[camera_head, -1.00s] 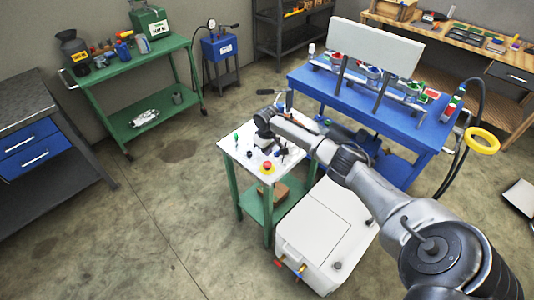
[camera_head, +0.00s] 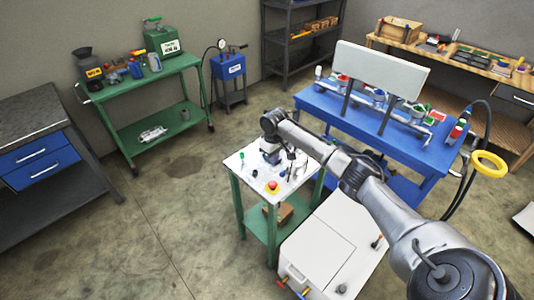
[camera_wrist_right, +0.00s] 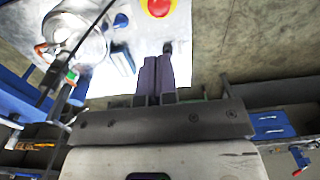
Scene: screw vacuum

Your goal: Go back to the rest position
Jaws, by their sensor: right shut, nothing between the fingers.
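My right arm reaches in from the lower right of the head view, and its wrist bends down over the white-topped small green table (camera_head: 243,160). My right gripper shows in the right wrist view (camera_wrist_right: 158,62), with its two purple fingers together and nothing between them. The red and yellow button (camera_head: 272,187) stands on the white top. It also shows at the top of the right wrist view (camera_wrist_right: 158,5), beyond the fingertips. The fingertips are hard to make out in the head view. My left gripper is in neither view.
A blue table (camera_head: 420,160) with an upright white panel (camera_head: 380,68) stands behind my right arm. A white box-shaped unit (camera_head: 318,250) stands beside the small table. A green cart (camera_head: 160,133) is at the back left. Open floor lies at the left front.

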